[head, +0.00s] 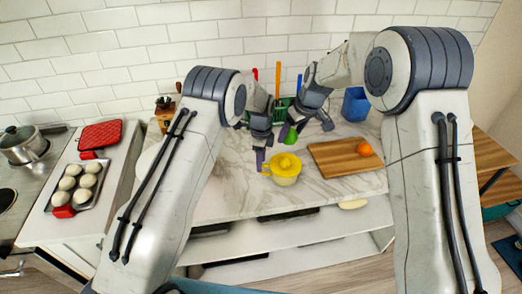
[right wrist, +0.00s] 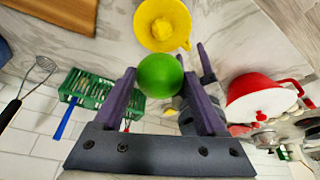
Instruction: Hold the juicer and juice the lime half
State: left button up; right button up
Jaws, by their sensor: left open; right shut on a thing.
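The yellow juicer (head: 285,169) stands on the marble counter, its handle toward the left; its yellow top also shows in the right wrist view (right wrist: 163,24). My right gripper (head: 293,129) is shut on the green lime half (head: 291,137) and holds it above the juicer, apart from it. In the right wrist view the lime (right wrist: 160,75) sits between the purple fingers and shows its round green skin; its cut face is hidden. My left gripper (head: 262,160) is open, its fingers down by the juicer's handle side. Whether it touches the handle is unclear.
A wooden board (head: 340,160) with an orange (head: 365,149) lies right of the juicer. A green basket (right wrist: 95,90), a whisk (right wrist: 37,75) and a red kettle (right wrist: 262,98) show in the right wrist view. A blue container (head: 355,105) stands behind. The counter's front is clear.

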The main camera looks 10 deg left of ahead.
pick_arm(q)
jog(key=shift+f, duration=2.6)
grip_shut()
jog(key=shift+c, duration=1)
grip_release()
grip_shut()
pick_arm(e)
jog(key=shift+f, duration=0.1)
